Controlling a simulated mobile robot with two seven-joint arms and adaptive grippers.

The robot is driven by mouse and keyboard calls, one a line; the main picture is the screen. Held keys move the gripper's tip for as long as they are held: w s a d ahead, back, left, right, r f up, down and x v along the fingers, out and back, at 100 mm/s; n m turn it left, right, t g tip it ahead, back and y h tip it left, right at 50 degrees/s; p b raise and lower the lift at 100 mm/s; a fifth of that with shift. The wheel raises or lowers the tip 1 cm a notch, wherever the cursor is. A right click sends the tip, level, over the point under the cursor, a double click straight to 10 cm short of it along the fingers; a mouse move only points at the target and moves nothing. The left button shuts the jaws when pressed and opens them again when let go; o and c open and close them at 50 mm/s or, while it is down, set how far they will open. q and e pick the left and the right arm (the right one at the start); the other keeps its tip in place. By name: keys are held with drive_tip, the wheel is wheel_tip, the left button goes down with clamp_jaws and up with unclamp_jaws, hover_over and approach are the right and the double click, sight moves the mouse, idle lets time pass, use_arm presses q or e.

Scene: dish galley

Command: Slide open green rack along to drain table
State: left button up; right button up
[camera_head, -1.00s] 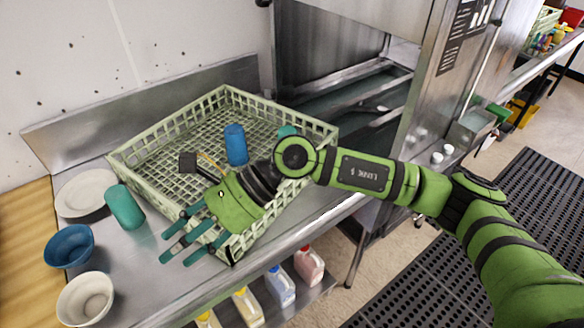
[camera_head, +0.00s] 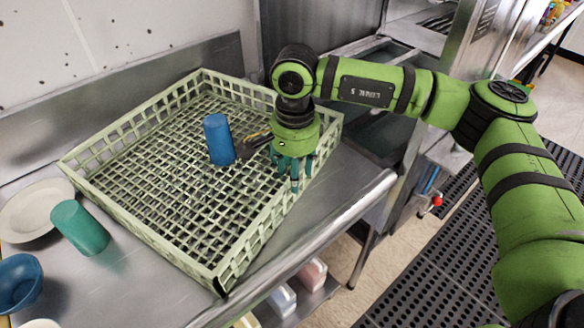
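The pale green open rack (camera_head: 208,262) sits on the steel table (camera_head: 330,215). A blue cup (camera_head: 219,140) stands in it, and a dark flat utensil (camera_head: 252,146) lies beside the cup, partly hidden. My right gripper (camera_head: 294,175) points down at the rack's right-hand front side, near its right corner. Its teal fingers overlap the rim in the picture; whether they grip it I cannot tell. My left gripper is not in view.
A teal cup (camera_head: 80,228), an off-white plate (camera_head: 35,210) and a blue bowl (camera_head: 18,282) are left of the rack. Jugs (camera_head: 282,299) stand on a shelf below. The steel machine (camera_head: 455,50) opens behind the rack's right end.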

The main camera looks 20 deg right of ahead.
sight(294, 204)
drive_tip(key=shift+f+p, duration=1.1)
drive_tip(key=shift+f, duration=2.5)
drive_tip(key=shift+c, duration=0.4)
clamp_jaws()
